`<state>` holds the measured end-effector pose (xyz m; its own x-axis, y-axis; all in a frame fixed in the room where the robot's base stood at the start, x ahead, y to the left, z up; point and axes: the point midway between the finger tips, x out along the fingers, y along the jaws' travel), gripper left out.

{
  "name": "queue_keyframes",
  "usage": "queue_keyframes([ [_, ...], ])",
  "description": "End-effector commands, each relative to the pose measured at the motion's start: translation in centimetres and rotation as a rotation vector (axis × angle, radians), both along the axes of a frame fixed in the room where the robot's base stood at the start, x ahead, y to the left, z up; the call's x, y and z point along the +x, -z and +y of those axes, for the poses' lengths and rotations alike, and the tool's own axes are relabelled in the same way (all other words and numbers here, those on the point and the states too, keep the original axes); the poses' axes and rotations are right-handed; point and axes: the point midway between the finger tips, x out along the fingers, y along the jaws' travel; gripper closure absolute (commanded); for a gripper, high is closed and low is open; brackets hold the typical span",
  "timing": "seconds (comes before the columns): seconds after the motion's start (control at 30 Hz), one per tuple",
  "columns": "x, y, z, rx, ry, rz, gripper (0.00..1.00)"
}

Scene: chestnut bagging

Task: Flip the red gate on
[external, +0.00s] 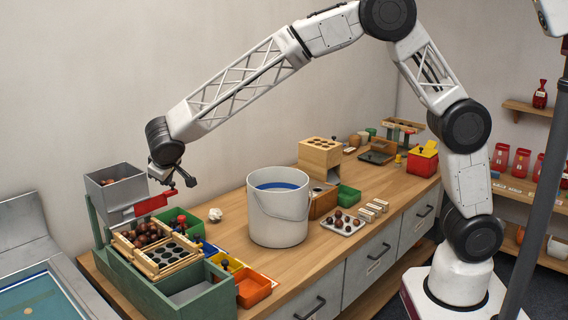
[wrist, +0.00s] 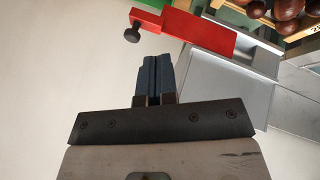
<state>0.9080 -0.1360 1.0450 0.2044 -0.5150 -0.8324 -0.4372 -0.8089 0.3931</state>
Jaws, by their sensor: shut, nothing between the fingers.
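The red gate (external: 150,204) is a flat red piece at the front of the grey hopper (external: 116,179), above the green frame at the left end of the bench. In the wrist view the red gate (wrist: 196,30) lies beyond my fingers, with a dark round knob (wrist: 133,34) at its left end. My gripper (external: 186,184) is close to the gate, just above its right end. In the wrist view my gripper (wrist: 154,62) has its blue-grey fingers shut together and empty, apart from the gate and the knob. I cannot tell the exact height gap.
A tray of chestnuts (external: 128,247) and a holed plate sit below the gate. Small coloured bins, such as an orange one (external: 254,289), stand nearby. A white bucket (external: 279,225) stands to the right on the wooden bench. Air above the bins is clear.

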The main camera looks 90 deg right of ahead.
Motion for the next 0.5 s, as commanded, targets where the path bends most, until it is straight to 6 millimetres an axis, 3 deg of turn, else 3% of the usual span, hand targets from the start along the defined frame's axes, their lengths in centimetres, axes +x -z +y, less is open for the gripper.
queue_keyframes([
  [0.2,-0.8,-3.1,2.0,0.000,-0.002,0.001,1.00],
  [0.5,-1.5,-5.6,3.6,0.000,0.000,0.002,1.00],
])
